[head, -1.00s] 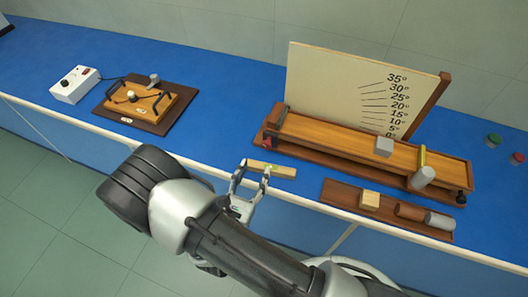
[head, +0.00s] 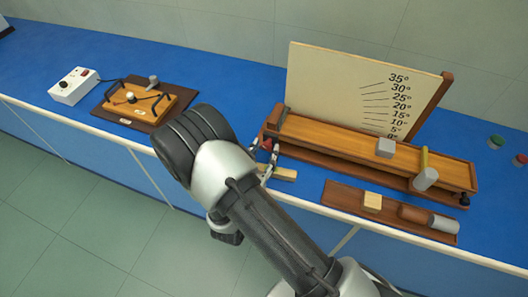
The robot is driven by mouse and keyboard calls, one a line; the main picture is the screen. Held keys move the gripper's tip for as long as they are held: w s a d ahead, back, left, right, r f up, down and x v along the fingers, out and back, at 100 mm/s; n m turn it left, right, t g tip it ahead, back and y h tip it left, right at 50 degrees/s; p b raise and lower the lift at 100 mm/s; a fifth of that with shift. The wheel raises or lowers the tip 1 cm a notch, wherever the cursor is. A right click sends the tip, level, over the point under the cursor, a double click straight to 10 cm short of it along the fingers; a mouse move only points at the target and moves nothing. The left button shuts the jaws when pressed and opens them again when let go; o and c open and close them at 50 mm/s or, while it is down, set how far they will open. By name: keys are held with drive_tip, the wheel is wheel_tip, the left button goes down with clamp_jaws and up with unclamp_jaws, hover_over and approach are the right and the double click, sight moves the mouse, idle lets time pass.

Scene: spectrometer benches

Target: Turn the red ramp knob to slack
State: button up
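The red ramp knob (head: 267,144) is at the left end of the wooden ramp (head: 330,135), low on its front side. My gripper (head: 266,150) is at the knob, reaching in from the front. Its two fingers are apart, one on each side of the knob as seen from the head. I cannot tell whether either finger touches it. The knob's lower part and any marking near it are hidden or too small to read. The ramp lies nearly flat in front of a cream angle board (head: 345,85).
A wooden bar (head: 284,173) lies just below my gripper, partly covered. A grey block (head: 385,147) and a grey cylinder (head: 425,179) are on the ramp's right part. A brown tray (head: 338,196) with several pieces stands in front.

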drive_tip(key=c, duration=0.8)
drive_tip(key=shift+c, duration=0.2)
drive_tip(key=shift+n, duration=0.3)
drive_tip(key=shift+n+p, duration=1.1)
drive_tip(key=shift+n, duration=1.5)
drive_tip(key=o, duration=1.1)
